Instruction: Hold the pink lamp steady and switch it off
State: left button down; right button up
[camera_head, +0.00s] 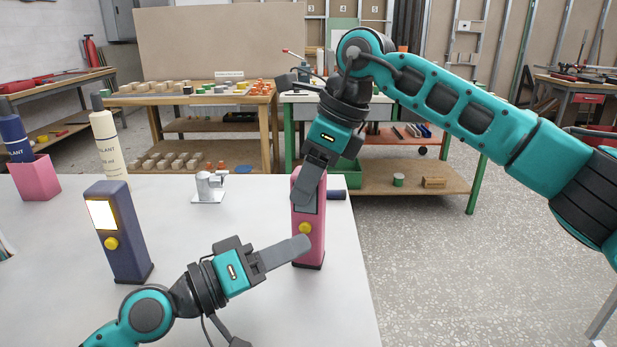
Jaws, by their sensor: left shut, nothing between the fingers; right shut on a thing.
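The pink lamp (317,240) stands upright near the right edge of the white table, with a yellow button (304,228) on its front. My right gripper (309,190) comes from above and is shut on the lamp's upper part. My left gripper (303,244) is shut and empty. Its fingertips are in front of the lamp, just below the yellow button; I cannot tell whether they touch the lamp.
A dark blue lamp (125,255) with a lit panel stands on the white table (200,240) at left. A metal fixture (209,188) stands behind. A dark cylinder (338,194) lies behind the pink lamp. A pink holder (38,180) and sealant tubes (106,140) are at far left.

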pick_arm(q)
jog(key=shift+s+a, duration=0.2)
jog(key=shift+s, duration=0.65)
jog(key=shift+s+a, duration=0.15)
jog(key=shift+s, duration=0.65)
jog(key=shift+s+a, duration=0.2)
jog(key=shift+s, duration=0.65)
pick_arm(e)
jog(key=o, duration=1.2)
jog(key=shift+o, duration=0.2)
